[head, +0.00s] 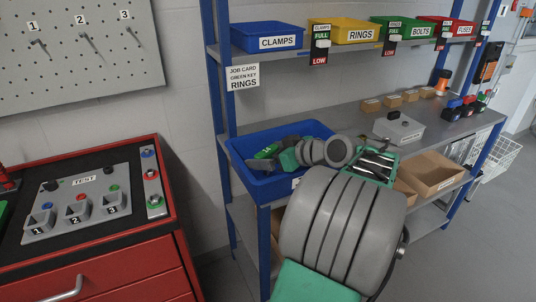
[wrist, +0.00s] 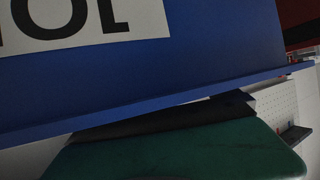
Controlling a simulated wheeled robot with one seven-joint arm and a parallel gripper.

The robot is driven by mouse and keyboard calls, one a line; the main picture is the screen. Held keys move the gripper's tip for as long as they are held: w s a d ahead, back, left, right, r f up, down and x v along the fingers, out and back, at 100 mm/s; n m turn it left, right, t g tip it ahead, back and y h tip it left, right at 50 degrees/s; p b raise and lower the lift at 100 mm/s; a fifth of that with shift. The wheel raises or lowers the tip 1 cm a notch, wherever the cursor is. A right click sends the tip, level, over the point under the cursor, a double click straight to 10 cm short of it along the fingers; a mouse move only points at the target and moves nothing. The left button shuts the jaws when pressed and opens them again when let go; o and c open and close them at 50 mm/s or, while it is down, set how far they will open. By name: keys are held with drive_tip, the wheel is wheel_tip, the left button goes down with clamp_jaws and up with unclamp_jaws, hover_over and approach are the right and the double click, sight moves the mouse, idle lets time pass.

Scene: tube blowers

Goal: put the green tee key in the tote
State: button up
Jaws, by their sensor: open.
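The blue tote (head: 262,187) stands on the shelf unit at mid height, left end. My gripper (head: 264,158) reaches over its rim from the right, with its fingers low inside the tote. The gripper is open. In the wrist view, the tote's blue wall (wrist: 200,55) with a white label fills the upper part, close to the camera.
The shelf above holds blue, yellow, green and red bins (head: 267,37). A red cabinet (head: 110,270) with a test panel stands at left. The pegboard hooks (head: 85,42) look empty.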

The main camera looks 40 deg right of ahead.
drive_tip(key=shift+r+p, duration=0.35)
drive_tip(key=shift+r, duration=0.1)
drive_tip(key=p+v, duration=0.4)
drive_tip(key=v, duration=0.8)
drive_tip(key=shift+f, duration=0.25)
